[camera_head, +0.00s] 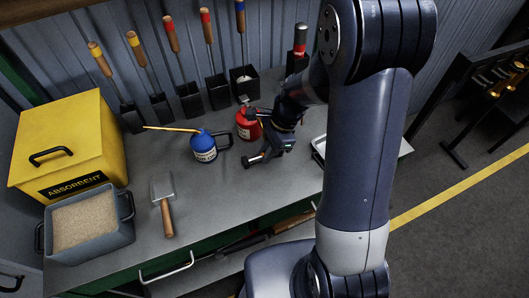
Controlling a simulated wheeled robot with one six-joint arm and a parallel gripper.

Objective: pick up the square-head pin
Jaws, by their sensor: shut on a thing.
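My gripper (262,158) is low over the grey workbench, just right of the blue oil can and in front of the red can. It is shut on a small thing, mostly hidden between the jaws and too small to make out. I cannot tell from this view whether it is the square-head pin. No square-head pin can be made out elsewhere in view.
The blue oil can (204,147) with a long yellow spout and the red can (247,126) stand close by. A trowel (163,204), a grey sand bin (124,207) and a yellow absorbent box (64,139) are left. A pale tray (318,147) is partly hidden by my arm. Tools stand in black holders (190,99) behind.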

